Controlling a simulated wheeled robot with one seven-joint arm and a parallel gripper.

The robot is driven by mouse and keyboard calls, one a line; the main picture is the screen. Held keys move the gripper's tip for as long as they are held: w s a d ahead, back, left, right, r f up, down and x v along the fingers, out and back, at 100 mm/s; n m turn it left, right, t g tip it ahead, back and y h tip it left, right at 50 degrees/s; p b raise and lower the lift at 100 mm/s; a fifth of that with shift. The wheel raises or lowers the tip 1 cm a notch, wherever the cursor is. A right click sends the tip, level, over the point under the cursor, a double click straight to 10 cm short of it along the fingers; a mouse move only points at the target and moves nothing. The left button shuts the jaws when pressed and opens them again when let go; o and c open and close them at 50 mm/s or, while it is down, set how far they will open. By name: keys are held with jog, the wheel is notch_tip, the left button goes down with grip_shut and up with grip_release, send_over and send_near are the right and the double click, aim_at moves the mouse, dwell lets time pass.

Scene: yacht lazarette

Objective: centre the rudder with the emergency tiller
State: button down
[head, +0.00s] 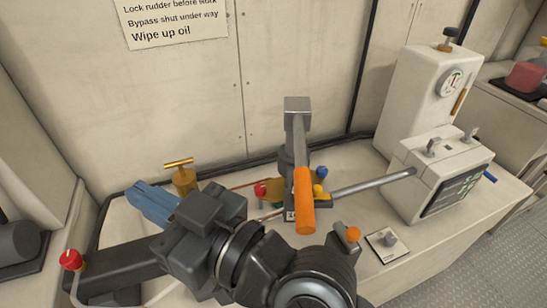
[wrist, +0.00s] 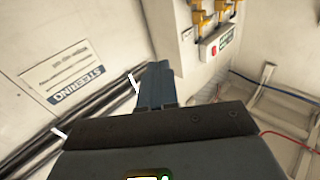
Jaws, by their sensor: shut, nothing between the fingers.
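The emergency tiller appears to be the grey bar with an orange grip (head: 305,200) in the middle of the head view. Its square grey head (head: 297,105) sits at the far end, above a dark post, and the grip points towards me. Whether the head is fully seated cannot be told. My gripper (head: 137,190) is at the left, well apart from the tiller, its blue fingers shut and empty, pointing left. The rudder itself is not in view.
A brass T-handle (head: 182,178) stands just right of my fingers. A steel rod (head: 370,183) runs right to a white unit (head: 445,180).

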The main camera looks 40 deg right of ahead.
jog(key=w+a+r+n+g+y, duration=0.3)
jog(key=a+r+n+g+y, duration=0.55)
jog(key=n, duration=0.85)
jog(key=s+d+f+n+g+h, duration=0.25)
jog(key=d+n+h, duration=0.2)
jog(key=d, duration=0.35)
jog(key=s+d+f+n+g+h, duration=0.1)
jog(key=d+f+n+g+h, duration=0.25)
jog(key=d+h, duration=0.35)
jog(key=s+d+f+n+g+h, duration=0.25)
jog(key=d+f+h, duration=0.2)
jog(key=d, duration=0.55)
notch_tip(320, 180, down, 10)
jog(key=b, duration=0.8)
jog(key=shift+a+r, duration=0.2)
jog(key=shift+r, duration=0.05)
jog(key=shift+d+n, duration=0.1)
jog(key=shift+n, duration=0.15)
